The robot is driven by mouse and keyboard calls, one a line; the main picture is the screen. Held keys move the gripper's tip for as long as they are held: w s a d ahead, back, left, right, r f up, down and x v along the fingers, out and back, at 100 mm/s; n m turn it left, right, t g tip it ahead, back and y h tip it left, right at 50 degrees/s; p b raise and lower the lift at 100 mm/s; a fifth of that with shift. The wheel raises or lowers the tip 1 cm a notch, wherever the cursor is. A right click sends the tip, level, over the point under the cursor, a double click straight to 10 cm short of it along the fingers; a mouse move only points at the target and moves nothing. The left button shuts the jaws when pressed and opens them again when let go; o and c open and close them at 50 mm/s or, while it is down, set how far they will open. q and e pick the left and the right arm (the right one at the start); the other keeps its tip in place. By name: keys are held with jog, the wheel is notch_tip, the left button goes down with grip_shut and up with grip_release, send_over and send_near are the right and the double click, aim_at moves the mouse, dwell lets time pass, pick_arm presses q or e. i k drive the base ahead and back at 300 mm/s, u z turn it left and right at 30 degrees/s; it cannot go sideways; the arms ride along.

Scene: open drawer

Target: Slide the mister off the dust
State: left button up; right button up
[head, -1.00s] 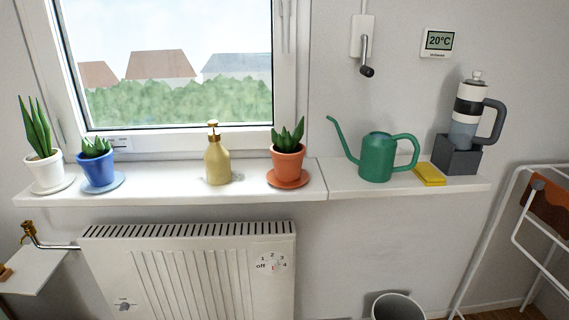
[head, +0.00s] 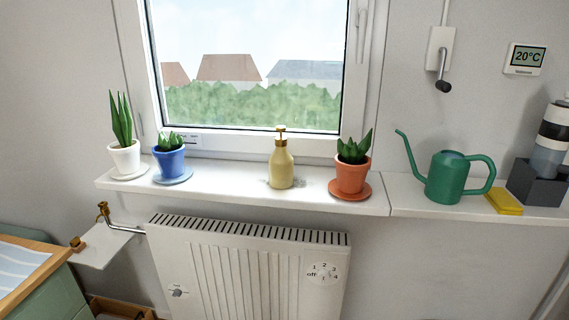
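The mister (head: 281,166) is a pale yellow bottle with a gold pump top. It stands upright on the white window sill (head: 225,190), between the blue pot and the terracotta pot. Neither of my grippers is in the head view.
A blue pot (head: 169,162) and a white pot (head: 125,158) stand left on saucers; a terracotta pot (head: 351,175) stands right. A green watering can (head: 447,178) and yellow sponge (head: 504,201) are farther right. The radiator (head: 250,265) is below. Sill between blue pot and mister is clear.

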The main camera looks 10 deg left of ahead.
aim_at(281, 161)
jog(key=u, duration=0.05)
jog(key=k, duration=0.5)
jog(key=z, duration=1)
jog(key=i, duration=1.35)
jog(key=u, duration=0.7)
